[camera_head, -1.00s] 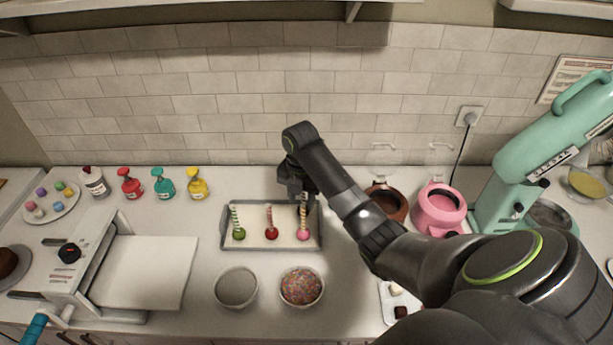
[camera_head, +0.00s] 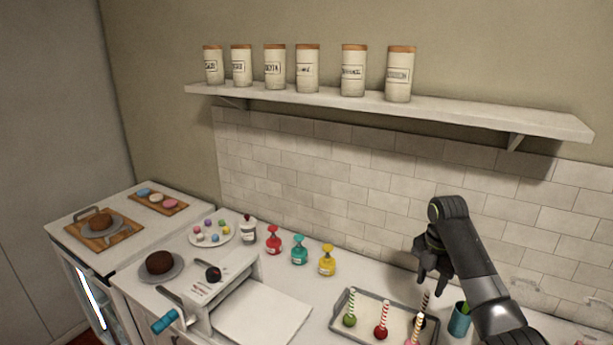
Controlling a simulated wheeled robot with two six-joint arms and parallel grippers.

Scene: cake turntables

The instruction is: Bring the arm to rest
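My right gripper (camera_head: 431,277) is in the air over the back right of a grey tray (camera_head: 344,300) with a white liner. Its two fingers point down and look spread, with nothing seen between them. On the tray are a green cake pop (camera_head: 349,320), a red cake pop (camera_head: 381,333) and a pink one, cut by the bottom edge, with its striped stick (camera_head: 417,328) upright. A dark striped stick (camera_head: 425,302) stands just below the gripper; whether they touch is unclear. My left gripper is out of view.
A teal cup (camera_head: 460,320) stands close to my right arm. Sauce bottles (camera_head: 299,250), a plate of coloured balls (camera_head: 214,232), a chocolate cake (camera_head: 159,262) and a white board machine (camera_head: 262,317) occupy the left. A shelf with jars (camera_head: 399,75) hangs above.

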